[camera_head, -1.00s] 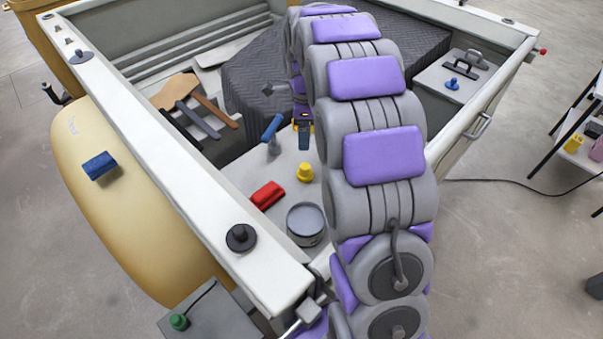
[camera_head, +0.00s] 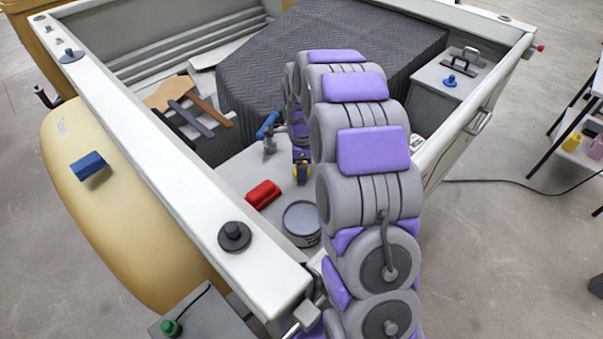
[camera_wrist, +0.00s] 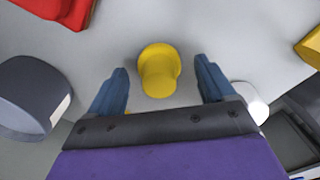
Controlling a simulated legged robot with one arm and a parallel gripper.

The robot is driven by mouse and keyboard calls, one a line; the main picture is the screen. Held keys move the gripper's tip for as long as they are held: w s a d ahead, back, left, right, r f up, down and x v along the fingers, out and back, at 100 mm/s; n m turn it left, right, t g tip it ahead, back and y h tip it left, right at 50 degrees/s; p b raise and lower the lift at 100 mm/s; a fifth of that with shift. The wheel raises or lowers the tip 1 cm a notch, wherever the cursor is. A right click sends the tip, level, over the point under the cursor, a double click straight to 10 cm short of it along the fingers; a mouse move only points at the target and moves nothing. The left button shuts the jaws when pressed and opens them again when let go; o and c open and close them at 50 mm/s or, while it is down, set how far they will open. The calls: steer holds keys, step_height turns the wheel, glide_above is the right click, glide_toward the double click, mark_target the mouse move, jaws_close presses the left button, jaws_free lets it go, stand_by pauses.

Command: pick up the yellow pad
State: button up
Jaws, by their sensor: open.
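A yellow, round knob-shaped piece with a wider rim (camera_wrist: 158,70) stands on the light grey surface, between and beyond my fingertips in the wrist view. My gripper (camera_wrist: 161,76) is open, with one blue finger on each side of it and gaps visible on both sides. In the head view my gripper (camera_head: 302,178) is low over the same spot and mostly hides the yellow piece. Another yellow thing (camera_wrist: 311,46) is cut off at the right edge of the wrist view. I cannot tell for sure which of the two is the pad.
A red block (camera_head: 263,194) and a round grey tin (camera_head: 301,222) stand close by on the left and front. A blue-handled tool (camera_head: 268,128) is behind. White walls (camera_head: 150,150) enclose the area. A dark quilted cover (camera_head: 330,45) lies farther back.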

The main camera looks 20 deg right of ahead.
steer(key=shift+f, duration=0.55)
steer(key=shift+r, duration=0.1)
steer(key=shift+c, duration=0.4)
steer(key=c, duration=1.1)
steer(key=shift+c, duration=0.2)
step_height(320, 180, up, 10)
steer(key=shift+p, duration=1.25)
steer(key=o, duration=0.6)
steer(key=c, duration=0.4)
